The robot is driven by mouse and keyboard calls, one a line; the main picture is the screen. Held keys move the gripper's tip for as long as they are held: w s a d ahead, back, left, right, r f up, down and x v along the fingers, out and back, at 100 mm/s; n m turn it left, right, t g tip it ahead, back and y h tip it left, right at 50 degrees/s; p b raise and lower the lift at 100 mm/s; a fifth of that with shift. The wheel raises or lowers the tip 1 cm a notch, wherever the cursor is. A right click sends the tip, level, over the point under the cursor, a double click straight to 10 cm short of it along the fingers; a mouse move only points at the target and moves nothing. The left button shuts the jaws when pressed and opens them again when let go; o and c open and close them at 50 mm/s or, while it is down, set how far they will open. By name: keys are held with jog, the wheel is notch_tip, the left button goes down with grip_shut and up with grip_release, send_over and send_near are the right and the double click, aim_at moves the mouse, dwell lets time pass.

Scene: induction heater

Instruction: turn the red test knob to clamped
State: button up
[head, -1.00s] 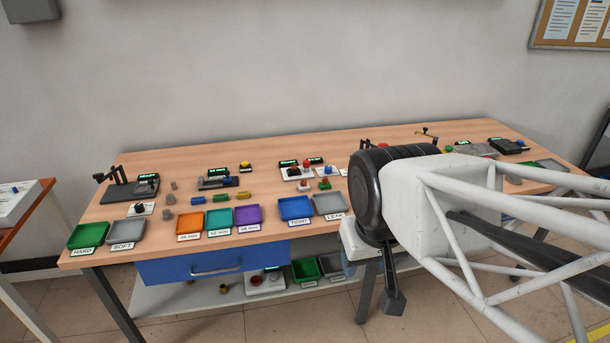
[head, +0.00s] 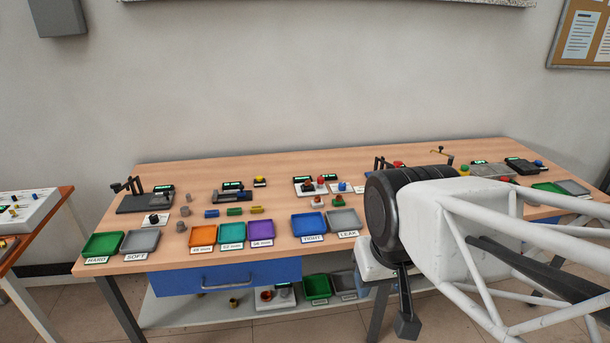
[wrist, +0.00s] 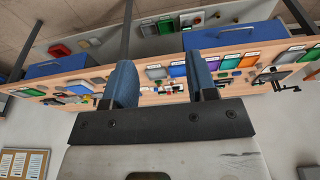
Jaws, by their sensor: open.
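In the head view my arm covers part of the right side of the bench, and the gripper is apart from the knobs, hanging in front of the bench. Small knobs in the wrist view are too small to tell apart.
The wooden bench (head: 212,264) carries a green tray (head: 103,244), a grey tray (head: 139,242), orange, teal and purple trays, and a blue tray (head: 308,224) along its front. A blue drawer (head: 190,280) hangs below. A side table stands at the left.

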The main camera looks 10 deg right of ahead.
jog(key=shift+o, duration=0.6)
